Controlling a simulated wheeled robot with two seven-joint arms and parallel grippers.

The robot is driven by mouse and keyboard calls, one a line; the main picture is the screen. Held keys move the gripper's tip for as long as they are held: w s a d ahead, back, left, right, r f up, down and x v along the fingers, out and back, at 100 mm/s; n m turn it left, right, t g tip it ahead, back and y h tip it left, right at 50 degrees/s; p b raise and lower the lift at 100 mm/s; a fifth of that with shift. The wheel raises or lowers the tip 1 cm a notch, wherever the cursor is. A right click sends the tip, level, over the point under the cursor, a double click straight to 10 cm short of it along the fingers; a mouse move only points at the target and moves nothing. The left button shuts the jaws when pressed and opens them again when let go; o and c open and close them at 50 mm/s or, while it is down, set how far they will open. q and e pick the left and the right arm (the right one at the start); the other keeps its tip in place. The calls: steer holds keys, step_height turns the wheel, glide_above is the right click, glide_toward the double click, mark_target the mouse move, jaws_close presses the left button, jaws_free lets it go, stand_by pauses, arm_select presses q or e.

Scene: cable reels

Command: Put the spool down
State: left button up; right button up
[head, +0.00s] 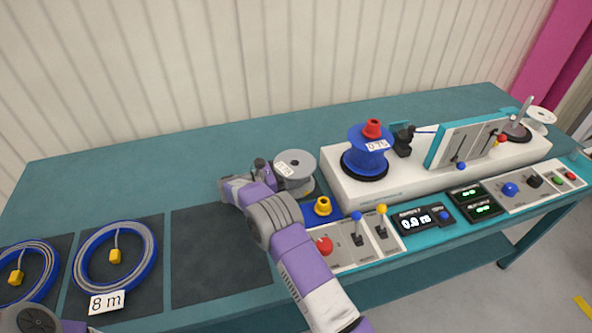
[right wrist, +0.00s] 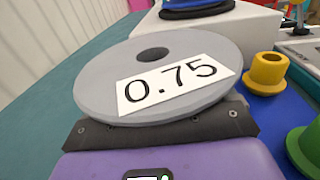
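A grey spool (head: 303,160) with a white label is at the table's middle, left of the white machine. In the right wrist view, the spool (right wrist: 98,88) fills the middle and its label reads 0.75. My right gripper (head: 278,177) is at the spool's left side, close against it. Its fingers are hidden under the spool's upper flange, so their grip does not show. I cannot tell whether the spool's lower flange touches the surface below. A grey and dark part of my left gripper (head: 30,318) shows at the bottom left corner; its fingers are not clear.
A blue spool (head: 366,158) with a red knob stands on the white machine (head: 345,190). A yellow collar (head: 323,206) sits on a blue plate right of the grey spool. Blue cable coils (head: 83,278) lie on dark mats at left. One dark mat (head: 215,255) is empty.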

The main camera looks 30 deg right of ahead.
steer(key=shift+o, duration=0.2)
steer(key=shift+r, duration=0.15)
steer(key=shift+w+a, duration=0.1)
steer(key=shift+a, duration=0.15)
steer(key=a, duration=0.3)
steer(key=w+a+p, duration=0.1)
steer(key=a, duration=0.3)
steer(key=a+p, duration=0.1)
steer(key=a, duration=0.3)
steer(key=shift+w+a, duration=0.2)
steer(key=shift+w, duration=0.15)
steer(key=shift+o, duration=0.3)
steer(key=shift+o, duration=0.7)
